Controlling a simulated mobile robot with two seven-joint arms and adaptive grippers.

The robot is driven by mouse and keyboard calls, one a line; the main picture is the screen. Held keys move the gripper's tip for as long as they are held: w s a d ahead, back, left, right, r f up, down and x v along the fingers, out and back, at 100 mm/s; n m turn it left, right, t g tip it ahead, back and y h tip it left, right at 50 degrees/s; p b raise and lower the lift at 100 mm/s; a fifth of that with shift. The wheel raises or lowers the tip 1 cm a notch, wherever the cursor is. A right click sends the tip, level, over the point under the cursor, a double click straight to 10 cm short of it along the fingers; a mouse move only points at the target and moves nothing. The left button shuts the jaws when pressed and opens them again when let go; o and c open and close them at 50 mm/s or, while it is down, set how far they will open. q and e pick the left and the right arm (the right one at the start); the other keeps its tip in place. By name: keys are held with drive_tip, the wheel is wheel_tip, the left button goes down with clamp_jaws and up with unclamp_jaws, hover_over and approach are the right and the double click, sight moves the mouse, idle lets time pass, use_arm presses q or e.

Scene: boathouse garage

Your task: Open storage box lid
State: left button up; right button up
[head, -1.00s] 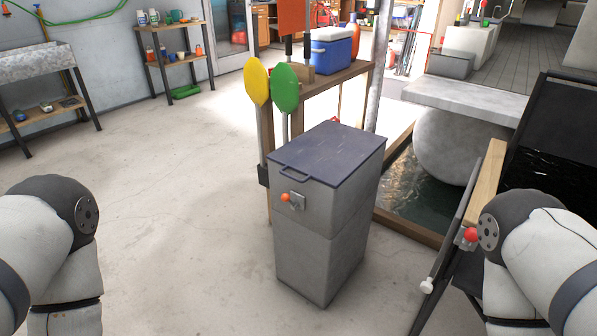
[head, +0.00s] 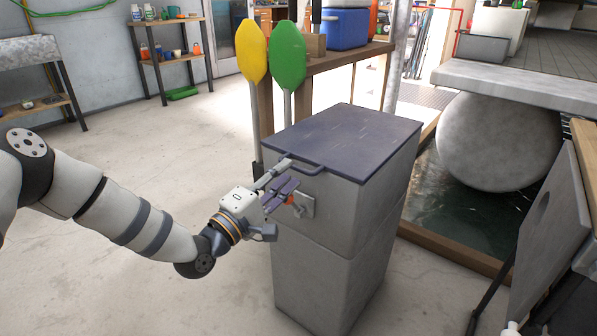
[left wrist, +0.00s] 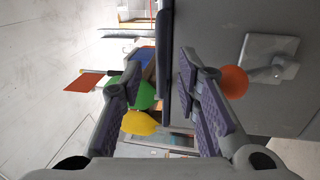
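The tall grey storage box (head: 330,235) stands on the floor, with its dark blue lid (head: 350,142) lying flat and closed. A bar handle (head: 302,166) juts from the lid's front edge. Below it is a metal latch plate (head: 307,206) with an orange knob, partly hidden by my gripper. My right gripper is out of view.
A yellow paddle (head: 251,55) and a green paddle (head: 287,58) stand behind the box by a wooden bench (head: 350,57) with a blue cooler. Water lies to the right behind a wooden edge (head: 450,247). The floor (head: 150,160) at left is clear.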

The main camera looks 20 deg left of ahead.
sight(293, 168)
use_arm(q)
drive_tip(key=x, duration=0.4)
drive_tip(key=shift+f, duration=0.1)
clamp_jaws()
